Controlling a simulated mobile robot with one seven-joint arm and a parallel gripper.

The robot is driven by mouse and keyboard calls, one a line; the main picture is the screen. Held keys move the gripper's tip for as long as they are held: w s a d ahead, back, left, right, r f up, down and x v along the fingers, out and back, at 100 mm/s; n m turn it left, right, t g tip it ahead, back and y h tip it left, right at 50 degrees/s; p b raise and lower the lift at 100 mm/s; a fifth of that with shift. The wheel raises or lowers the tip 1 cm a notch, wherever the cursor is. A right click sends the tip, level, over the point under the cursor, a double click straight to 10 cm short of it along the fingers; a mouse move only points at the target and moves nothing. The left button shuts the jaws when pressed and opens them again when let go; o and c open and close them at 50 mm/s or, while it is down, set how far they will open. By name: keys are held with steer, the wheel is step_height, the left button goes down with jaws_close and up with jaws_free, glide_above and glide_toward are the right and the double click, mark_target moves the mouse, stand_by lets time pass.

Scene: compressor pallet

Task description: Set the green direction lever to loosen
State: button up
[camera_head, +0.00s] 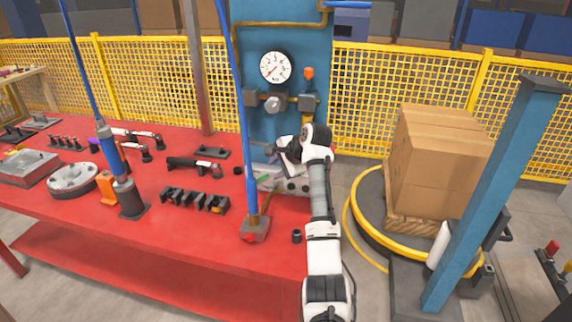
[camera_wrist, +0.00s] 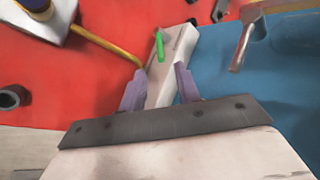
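The green direction lever (camera_wrist: 159,45) is a small bright green bar on a pale, long block (camera_wrist: 181,44) in the wrist view. It points roughly up the picture, tilted a little from the block's length. My gripper (camera_wrist: 160,76) has its two purple fingers apart, on either side of the block's near part. The lever is just beyond the fingertips, with no visible contact. I cannot tell whether either finger touches the block. In the head view my gripper's end is at the blue column, above the table's right end; its fingers and the lever are not clear there.
The red table (camera_head: 150,245) holds a blue post tool (camera_head: 249,150), black holders (camera_head: 195,200) and a round flange (camera_head: 72,179). The blue column (camera_head: 285,115) with a gauge (camera_head: 274,67) stands behind. Boxes (camera_head: 440,165) on a turntable stand right. The table's front is clear.

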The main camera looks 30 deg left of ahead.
steer(key=b+v, duration=0.1)
steer(key=v, duration=0.5)
steer(key=shift+d+r, duration=0.25)
